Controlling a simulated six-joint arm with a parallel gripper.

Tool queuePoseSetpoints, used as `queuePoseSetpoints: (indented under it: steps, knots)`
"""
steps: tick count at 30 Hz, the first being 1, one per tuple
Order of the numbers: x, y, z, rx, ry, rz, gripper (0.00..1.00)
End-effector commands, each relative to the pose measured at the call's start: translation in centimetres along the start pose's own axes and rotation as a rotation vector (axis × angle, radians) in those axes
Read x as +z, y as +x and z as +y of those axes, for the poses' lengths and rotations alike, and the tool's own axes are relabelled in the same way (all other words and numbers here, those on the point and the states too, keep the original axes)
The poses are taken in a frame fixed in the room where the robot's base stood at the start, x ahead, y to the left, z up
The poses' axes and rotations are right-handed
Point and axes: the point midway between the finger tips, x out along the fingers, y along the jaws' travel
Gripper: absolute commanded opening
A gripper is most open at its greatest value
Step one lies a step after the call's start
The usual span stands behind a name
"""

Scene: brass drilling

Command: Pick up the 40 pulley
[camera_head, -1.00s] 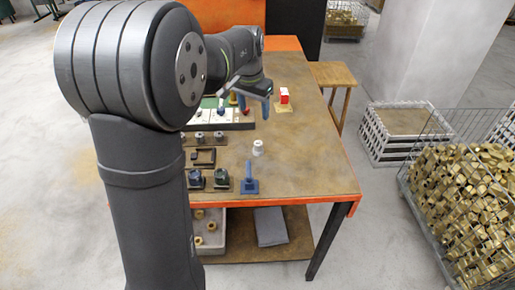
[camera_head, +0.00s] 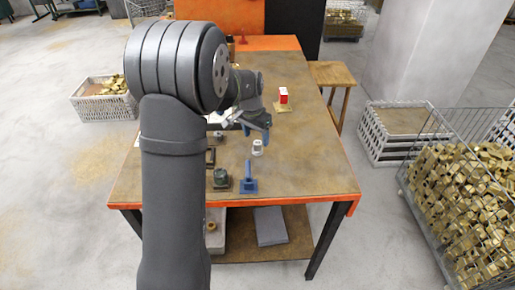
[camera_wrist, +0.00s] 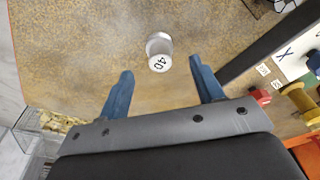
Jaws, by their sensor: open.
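The 40 pulley (camera_wrist: 159,52) is a small pale cylinder with a black "40" on its top. It stands on the brown table top, and in the head view the small white pulley (camera_head: 257,148) shows right of the arm. My gripper (camera_wrist: 163,80) has two blue fingers spread wide, with nothing between them. In the wrist view the pulley lies just beyond the fingertips, between their lines and apart from both. In the head view my gripper (camera_head: 257,131) hangs above and behind the pulley.
A blue upright holder (camera_head: 249,180) and a dark fixture (camera_head: 221,179) stand in front of the pulley. A red and white box (camera_head: 283,96) sits farther back right. A white board (camera_wrist: 290,58) with marked parts is at the wrist view's right. The table's right side is bare.

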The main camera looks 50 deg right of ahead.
Motion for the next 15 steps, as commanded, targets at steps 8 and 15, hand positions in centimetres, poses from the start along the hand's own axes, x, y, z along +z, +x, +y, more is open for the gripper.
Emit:
queuePoseSetpoints:
  steps: [8,15]
  knots:
    - [-0.1,3.5,0.1,0.002,0.000,-0.004,0.61]
    - [-0.2,5.0,0.0,-0.001,0.000,0.001,0.61]
